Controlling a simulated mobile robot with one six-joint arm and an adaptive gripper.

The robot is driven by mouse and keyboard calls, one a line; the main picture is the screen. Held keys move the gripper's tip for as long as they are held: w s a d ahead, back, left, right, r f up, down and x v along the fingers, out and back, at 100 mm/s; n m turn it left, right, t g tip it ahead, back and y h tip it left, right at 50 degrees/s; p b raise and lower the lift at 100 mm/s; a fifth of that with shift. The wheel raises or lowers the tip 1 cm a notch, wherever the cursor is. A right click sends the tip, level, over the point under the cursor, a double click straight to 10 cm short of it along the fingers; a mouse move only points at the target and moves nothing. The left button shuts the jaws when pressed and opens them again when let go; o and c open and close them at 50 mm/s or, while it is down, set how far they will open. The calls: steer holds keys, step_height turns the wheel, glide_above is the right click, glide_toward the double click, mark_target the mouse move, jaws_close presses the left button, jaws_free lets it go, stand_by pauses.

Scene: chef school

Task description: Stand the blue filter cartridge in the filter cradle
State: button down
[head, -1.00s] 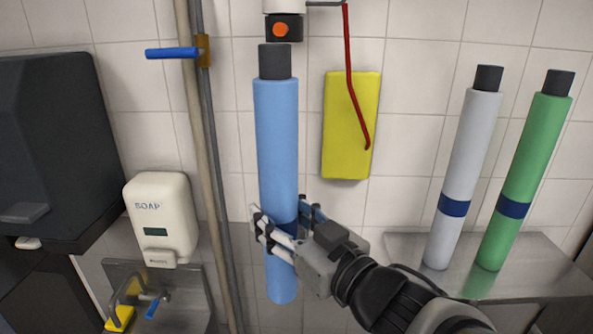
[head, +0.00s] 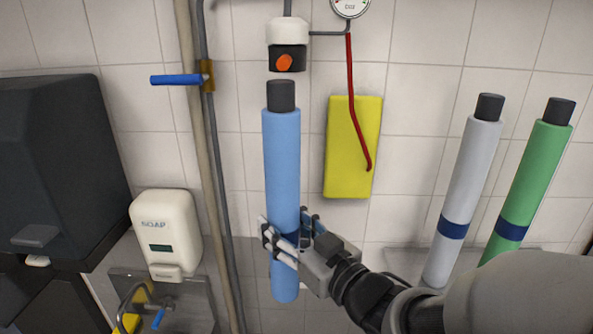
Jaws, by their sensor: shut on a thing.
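The blue filter cartridge (head: 282,165) is upright in the middle of the head view, with a dark cap on top and a dark blue band low down. My gripper (head: 287,240) is shut around its lower part, at the band. The cartridge's lower end shows below the fingers. Its cap is just under a white and black wall fitting (head: 288,45) with an orange button, with a small gap between them in the picture. I cannot tell whether this fitting belongs to the filter cradle; no other cradle is clearly seen.
A white cartridge (head: 465,185) and a green cartridge (head: 530,185) stand on a metal shelf (head: 400,262) at right, partly behind my arm. A red tube (head: 352,110), yellow panel (head: 345,175), pipes with a blue lever (head: 175,80), and soap dispenser (head: 165,230) surround the cartridge.

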steer(key=shift+w+r+p, duration=0.25)
steer(key=shift+w+p, duration=0.1)
steer(key=shift+p, duration=0.75)
steer(key=shift+w+p, duration=0.1)
steer(key=shift+p, duration=0.25)
steer(key=shift+w+d+f, duration=0.1)
steer(key=shift+w+f, duration=0.05)
steer(key=w+f, duration=0.2)
steer(key=w, duration=0.7)
steer(key=shift+d+p, duration=0.15)
steer(key=shift+p, duration=0.15)
steer(key=shift+r, duration=0.1)
